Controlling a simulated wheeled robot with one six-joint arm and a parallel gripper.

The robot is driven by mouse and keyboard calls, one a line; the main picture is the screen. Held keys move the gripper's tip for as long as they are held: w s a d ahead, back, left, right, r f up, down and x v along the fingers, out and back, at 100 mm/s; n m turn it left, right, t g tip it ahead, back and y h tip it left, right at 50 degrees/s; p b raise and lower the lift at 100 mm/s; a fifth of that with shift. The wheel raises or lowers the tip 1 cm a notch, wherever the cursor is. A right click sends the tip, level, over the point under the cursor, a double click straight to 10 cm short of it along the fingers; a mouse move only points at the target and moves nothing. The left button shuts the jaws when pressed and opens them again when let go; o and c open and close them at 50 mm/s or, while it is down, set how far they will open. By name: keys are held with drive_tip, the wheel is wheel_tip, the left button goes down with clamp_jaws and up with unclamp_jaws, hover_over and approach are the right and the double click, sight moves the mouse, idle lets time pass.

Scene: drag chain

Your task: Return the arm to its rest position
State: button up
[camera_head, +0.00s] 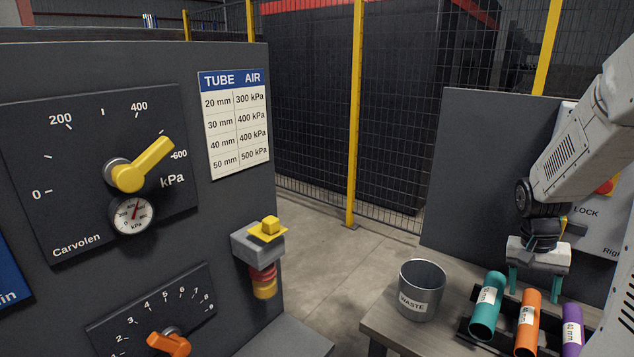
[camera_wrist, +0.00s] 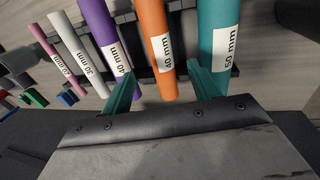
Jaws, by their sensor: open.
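My gripper (camera_head: 526,281) hangs fingers down at the right of the head view, above and just behind the row of tubes. Its two teal fingers stand apart with nothing between them in the head view. In the wrist view the open fingers (camera_wrist: 162,80) show in front of the near ends of the tubes, with the orange tube (camera_wrist: 156,50) between them in the picture; I cannot tell whether they touch. The teal tube (camera_head: 487,306), the orange tube (camera_head: 528,322) and the purple tube (camera_head: 573,333) lie side by side in a dark rack (camera_head: 466,327).
A metal waste bin (camera_head: 421,290) stands on the bench (camera_head: 398,331) left of the tubes. A dark panel with a yellow-handled dial (camera_head: 140,172) and an orange knob (camera_head: 169,344) fills the left. A grey panel (camera_head: 480,180) stands behind my arm. White and pink tubes (camera_wrist: 80,55) also show.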

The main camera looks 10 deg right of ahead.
drive_tip(key=s+a+n+g, duration=0.1)
drive_tip(key=s+a, duration=0.1)
drive_tip(key=shift+s+a+y, duration=0.3)
drive_tip(key=shift+a+y, duration=0.05)
drive_tip(key=shift+y, duration=0.05)
drive_tip(key=s+a+r+n+t, duration=0.1)
drive_tip(key=s+a+r+n, duration=0.2)
drive_tip(key=a, duration=0.5)
drive_tip(key=s+a+r+n+t, duration=0.1)
drive_tip(key=s+a+r+n, duration=0.2)
drive_tip(key=a+r, duration=0.3)
drive_tip(key=s+a+r+n+t, duration=0.2)
drive_tip(key=s+a+r, duration=0.3)
drive_tip(key=a, duration=0.7)
drive_tip(key=shift+s+a+r+n+y, duration=0.2)
drive_tip(key=shift+n+y, duration=0.1)
drive_tip(key=shift+n, duration=0.1)
drive_tip(key=shift+c, duration=0.3)
